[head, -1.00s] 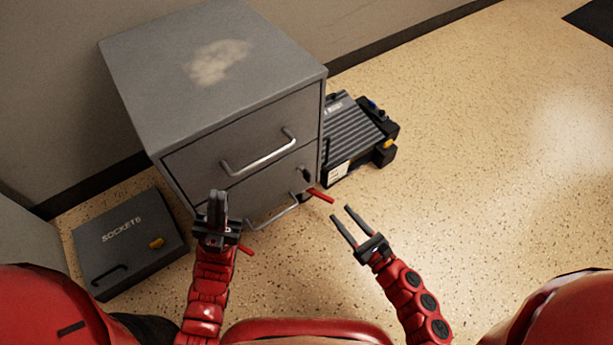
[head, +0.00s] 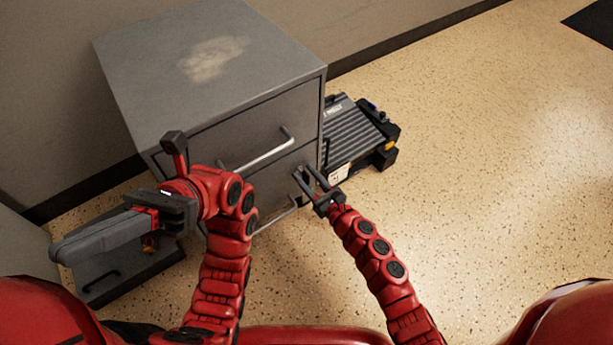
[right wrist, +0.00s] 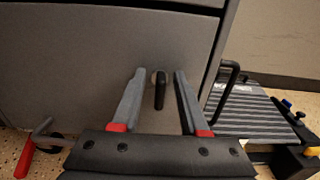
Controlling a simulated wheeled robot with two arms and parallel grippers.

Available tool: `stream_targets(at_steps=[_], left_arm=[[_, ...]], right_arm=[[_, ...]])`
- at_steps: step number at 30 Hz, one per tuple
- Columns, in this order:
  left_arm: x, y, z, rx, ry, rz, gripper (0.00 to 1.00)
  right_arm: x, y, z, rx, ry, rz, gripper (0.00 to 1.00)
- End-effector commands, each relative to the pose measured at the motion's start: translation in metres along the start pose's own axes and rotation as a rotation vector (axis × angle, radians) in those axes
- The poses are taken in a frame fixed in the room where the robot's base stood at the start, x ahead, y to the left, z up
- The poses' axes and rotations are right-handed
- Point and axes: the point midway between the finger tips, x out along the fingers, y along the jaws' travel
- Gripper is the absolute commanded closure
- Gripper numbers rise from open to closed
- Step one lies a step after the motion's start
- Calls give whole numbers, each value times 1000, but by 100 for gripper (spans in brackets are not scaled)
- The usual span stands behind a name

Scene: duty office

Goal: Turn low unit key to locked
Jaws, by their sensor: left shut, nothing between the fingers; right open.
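The low unit is a grey two-drawer cabinet (head: 210,60) against the wall. Its key (right wrist: 160,92) is small and black and stands out from the lower drawer front, pointing roughly downward in the right wrist view. My right gripper (right wrist: 160,74) is open, with one finger on each side of the key and a gap visible on both sides. My left gripper (head: 56,252) is shut and empty, pointing left above the dark case.
Drawer handles (head: 262,152) stick out from the cabinet front. A ribbed dark case (head: 355,130) is right of the cabinet. A red-ended bar (right wrist: 24,160) is low at left. The floor at right is clear.

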Motion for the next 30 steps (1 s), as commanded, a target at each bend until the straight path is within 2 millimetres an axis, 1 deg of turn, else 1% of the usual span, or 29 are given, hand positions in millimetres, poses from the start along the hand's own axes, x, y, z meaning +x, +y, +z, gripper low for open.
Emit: stream_targets(at_steps=[8, 9, 11, 15, 16, 30], left_arm=[[2, -1, -1, -2, 10, -6, 100], [2, -1, -1, -2, 10, -6, 100], [2, -1, -1, -2, 10, -6, 100], [1, -1, -1, -1, 9, -5, 100], [1, -1, -1, -1, 9, -5, 100], [1, 0, 0, -1, 6, -4, 100]], right_arm=[[2, 0, 0, 0, 0, -1, 56], [2, 0, 0, 1, 0, -1, 60], [2, 0, 0, 1, 0, -1, 71], [2, 0, 0, 1, 0, -1, 96], [2, 0, 0, 1, 0, -1, 100], [2, -1, 0, 23, 0, -1, 100]])
